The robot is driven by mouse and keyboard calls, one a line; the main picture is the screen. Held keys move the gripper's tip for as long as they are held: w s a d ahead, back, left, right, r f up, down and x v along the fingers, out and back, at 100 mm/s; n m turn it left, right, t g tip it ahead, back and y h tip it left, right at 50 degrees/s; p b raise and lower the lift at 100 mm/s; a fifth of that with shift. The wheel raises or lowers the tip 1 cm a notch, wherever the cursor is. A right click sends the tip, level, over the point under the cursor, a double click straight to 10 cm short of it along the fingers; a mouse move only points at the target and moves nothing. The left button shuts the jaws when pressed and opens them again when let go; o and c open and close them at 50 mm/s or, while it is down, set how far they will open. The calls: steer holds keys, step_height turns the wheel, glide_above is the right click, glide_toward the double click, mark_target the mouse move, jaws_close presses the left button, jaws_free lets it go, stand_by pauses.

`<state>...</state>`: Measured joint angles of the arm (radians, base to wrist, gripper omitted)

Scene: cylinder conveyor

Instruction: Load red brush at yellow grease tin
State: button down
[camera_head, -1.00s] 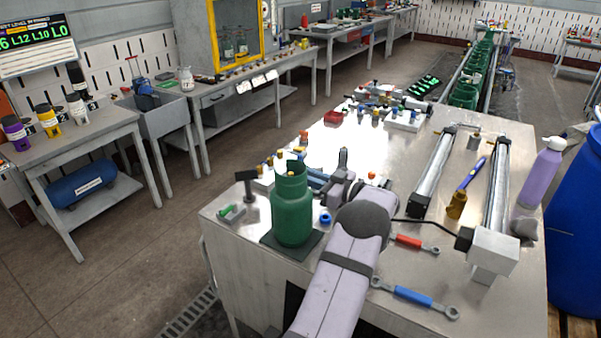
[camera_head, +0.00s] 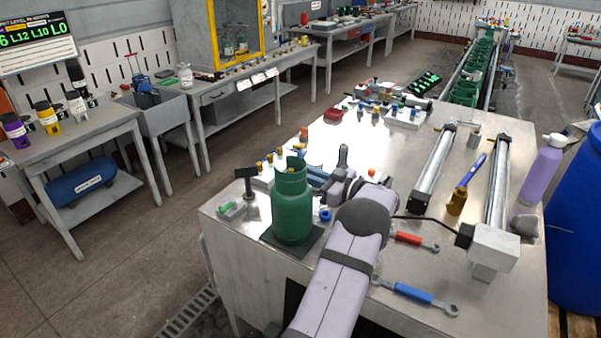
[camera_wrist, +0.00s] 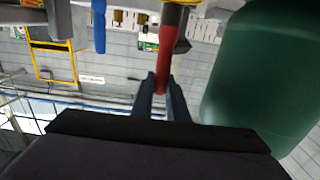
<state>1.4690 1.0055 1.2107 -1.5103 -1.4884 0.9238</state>
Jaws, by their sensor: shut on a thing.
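My gripper (camera_wrist: 160,92) is shut on the red brush (camera_wrist: 166,45), holding it by its red shaft between the two fingers. The far end of the brush runs to the top edge of the wrist view, where a dark part and a yellow patch show; I cannot tell whether that end touches anything. In the head view my arm hides the brush and fingertips. A yellow jar (camera_head: 47,120) with a black lid stands on the left bench, and a gold-brown tin (camera_head: 456,202) with a blue-handled brush stands on the steel table. I cannot tell which is the grease tin.
A big green cylinder (camera_head: 292,203) stands on a dark plate close to my gripper and fills the right of the wrist view (camera_wrist: 265,75). Two long metal cylinders (camera_head: 434,168) and wrenches (camera_head: 418,294) lie on the table. Small parts crowd its left and back.

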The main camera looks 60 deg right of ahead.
steer(key=shift+f+b, duration=0.3)
steer(key=shift+f, duration=0.35)
stand_by(0.9)
steer(key=shift+r, duration=0.15)
steer(key=shift+r+p, duration=2.5)
steer(key=shift+r, duration=0.95)
